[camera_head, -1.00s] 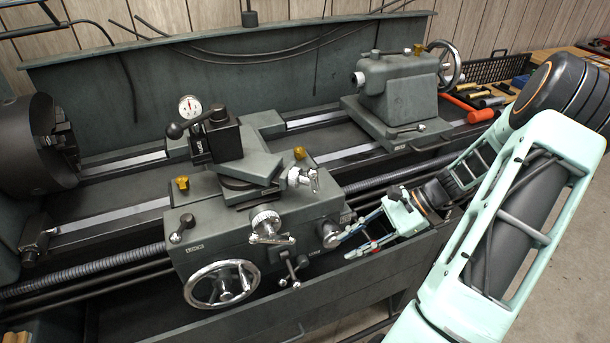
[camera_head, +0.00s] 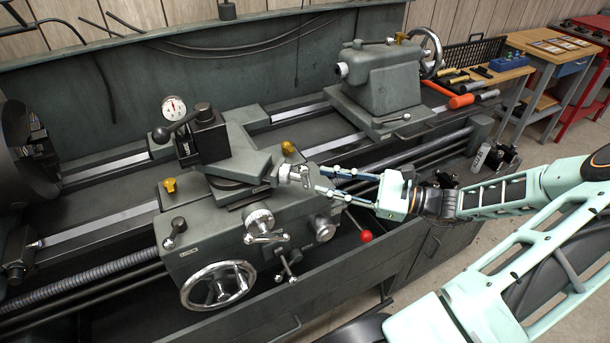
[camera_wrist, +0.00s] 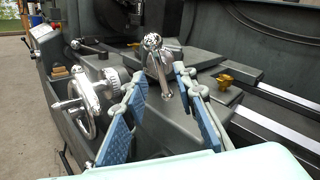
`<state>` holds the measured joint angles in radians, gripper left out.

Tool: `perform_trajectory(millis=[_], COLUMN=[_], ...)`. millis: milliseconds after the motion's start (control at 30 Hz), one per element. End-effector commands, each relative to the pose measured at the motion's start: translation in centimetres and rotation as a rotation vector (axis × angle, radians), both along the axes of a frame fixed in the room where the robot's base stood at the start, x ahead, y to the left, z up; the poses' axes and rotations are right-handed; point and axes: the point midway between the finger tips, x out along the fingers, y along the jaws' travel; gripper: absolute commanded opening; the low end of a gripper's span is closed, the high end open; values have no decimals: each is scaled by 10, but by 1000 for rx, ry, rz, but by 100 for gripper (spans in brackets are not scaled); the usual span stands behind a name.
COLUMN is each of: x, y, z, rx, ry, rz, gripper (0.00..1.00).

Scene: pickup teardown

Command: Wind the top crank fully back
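The top crank (camera_head: 293,174) is a small chrome handle on the right end of the upper slide (camera_head: 240,170) of the lathe carriage. In the wrist view the crank (camera_wrist: 153,42) shows a round knob at the top, with a chrome arm slanting down from it. My gripper (camera_head: 313,177) is open just to the right of the crank and level with it. In the wrist view the blue-padded fingers of my gripper (camera_wrist: 160,76) stand left and right of the crank arm, with gaps on both sides. I cannot tell whether the tips touch it.
A lower chrome crank (camera_head: 262,226) and a large handwheel (camera_head: 217,286) are on the carriage front. A red-knobbed lever (camera_head: 366,236) sits below my gripper. A dial gauge (camera_head: 174,108) stands on the tool post. The tailstock (camera_head: 380,80) is behind, to the right.

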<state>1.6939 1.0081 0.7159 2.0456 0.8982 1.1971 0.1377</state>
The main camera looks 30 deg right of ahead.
Motion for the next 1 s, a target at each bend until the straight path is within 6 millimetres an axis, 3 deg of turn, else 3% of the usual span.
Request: perform_trajectory(millis=[100,300,700,933,1000], x=[16,34,39,39,39], y=[18,37,43,43,43], z=[1,0,-1,-1,-1], rx=[2,-1,-2,-2,-2], ry=[0,1,2,2,2], rz=[4,3,1,2,2], gripper=[26,26,26,2,0])
